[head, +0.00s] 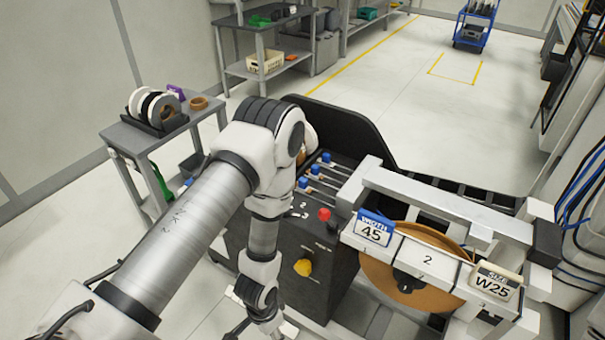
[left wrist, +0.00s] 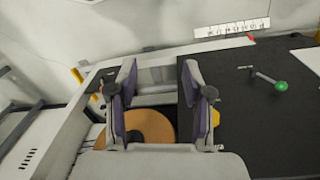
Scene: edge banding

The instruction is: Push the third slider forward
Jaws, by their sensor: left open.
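Several sliders with blue knobs sit in a row of slots on the black machine panel (head: 322,248) in the head view. Three knobs show clearly: a far knob (head: 326,157), a middle knob (head: 315,169) and a near knob (head: 303,182). Small number labels beside them are partly legible; my left arm stands close to their left and may hide part of the row. My left gripper (left wrist: 163,98) is open and empty in the left wrist view, its two fingers well apart. In the head view it hangs low, below the sliders and partly cut off by the bottom edge.
A red button (head: 324,214) and a yellow knob (head: 303,267) are on the panel. A brown roll (head: 378,283) sits under the white frame at right. A grey cart (head: 147,137) stands at left. A green-tipped lever (left wrist: 281,87) shows in the wrist view.

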